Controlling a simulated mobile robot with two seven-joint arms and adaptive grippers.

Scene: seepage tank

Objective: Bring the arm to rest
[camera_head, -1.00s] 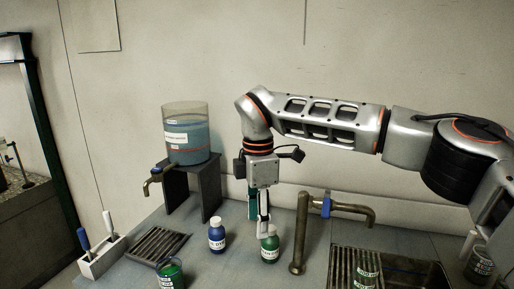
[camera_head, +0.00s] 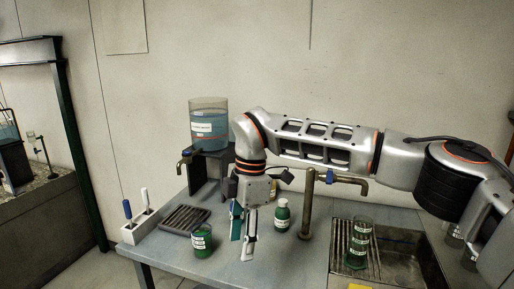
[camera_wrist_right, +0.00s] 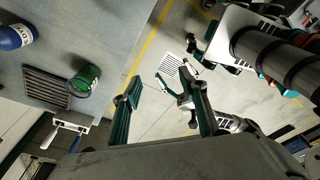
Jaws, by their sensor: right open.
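My right gripper (camera_head: 242,247) hangs from the bent right arm, fingers pointing down, over the front part of the bench. Its teal and silver fingers are apart with nothing between them.
A water tank (camera_head: 208,125) on a dark stand is at the back left. A tap (camera_head: 310,200) rises beside the sink (camera_head: 405,245), which holds a beaker (camera_head: 358,240). A drain grid (camera_head: 185,219) and a tool holder (camera_head: 138,234) are at left. Floor is clear in front.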

